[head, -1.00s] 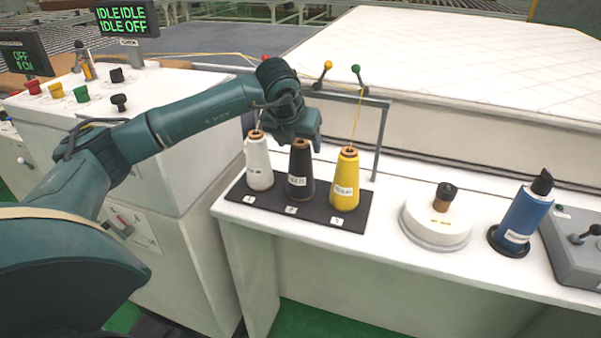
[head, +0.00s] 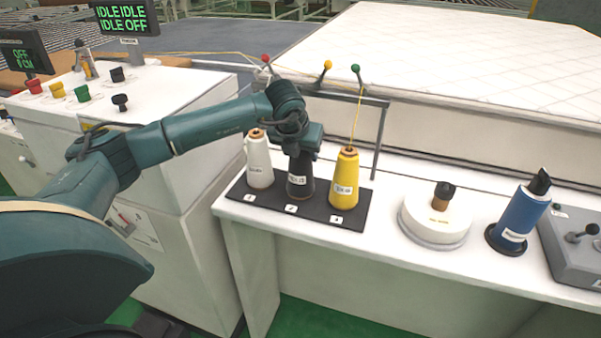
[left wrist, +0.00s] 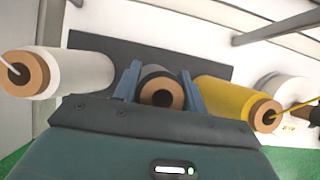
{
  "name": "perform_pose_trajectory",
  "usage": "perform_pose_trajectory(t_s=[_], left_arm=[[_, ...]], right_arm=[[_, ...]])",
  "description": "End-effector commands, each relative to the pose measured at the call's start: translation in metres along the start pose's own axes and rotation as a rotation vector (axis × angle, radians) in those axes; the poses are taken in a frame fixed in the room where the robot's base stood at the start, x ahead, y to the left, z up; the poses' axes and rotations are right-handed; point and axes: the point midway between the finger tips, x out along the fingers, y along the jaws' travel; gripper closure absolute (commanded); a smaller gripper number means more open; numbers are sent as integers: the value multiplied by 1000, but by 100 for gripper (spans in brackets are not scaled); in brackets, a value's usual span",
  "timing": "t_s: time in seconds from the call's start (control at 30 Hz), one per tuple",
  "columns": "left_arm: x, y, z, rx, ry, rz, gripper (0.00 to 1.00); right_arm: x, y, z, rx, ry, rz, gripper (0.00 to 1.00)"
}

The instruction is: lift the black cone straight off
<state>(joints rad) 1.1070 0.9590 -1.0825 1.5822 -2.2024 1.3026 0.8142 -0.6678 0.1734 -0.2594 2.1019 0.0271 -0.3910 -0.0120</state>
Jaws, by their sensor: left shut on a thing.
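The black cone (head: 299,187) stands upright in the middle of a dark mat (head: 352,217), between a white cone (head: 259,166) and a yellow cone (head: 345,180). My left gripper (head: 301,157) is over the black cone and hides its top in the head view. In the left wrist view the gripper (left wrist: 160,88) has one blue finger on each side of the black cone (left wrist: 158,72), near its brown tip, and is shut on it. The cone's base appears to rest on the mat. My right gripper is not in view.
The white and yellow cones stand close on either side. A yellow thread rises from the yellow cone to a metal frame (head: 380,140) behind. A white round device (head: 436,219) and a blue bottle (head: 519,218) stand to the right on the white table (head: 400,255).

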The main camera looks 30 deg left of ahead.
Motion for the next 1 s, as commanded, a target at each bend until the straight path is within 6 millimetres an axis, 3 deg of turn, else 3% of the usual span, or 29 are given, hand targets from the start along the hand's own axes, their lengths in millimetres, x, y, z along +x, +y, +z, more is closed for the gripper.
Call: perform_pose_trajectory(t_s=[0.4,0.73,1.0], left_arm=[[0,0,0,-1,-1,0,100],[-6,0,5,-1,-5,-1,100],[-49,-1,29,-1,-7,-3,100]], right_arm=[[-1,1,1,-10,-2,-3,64],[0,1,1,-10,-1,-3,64],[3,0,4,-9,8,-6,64]])
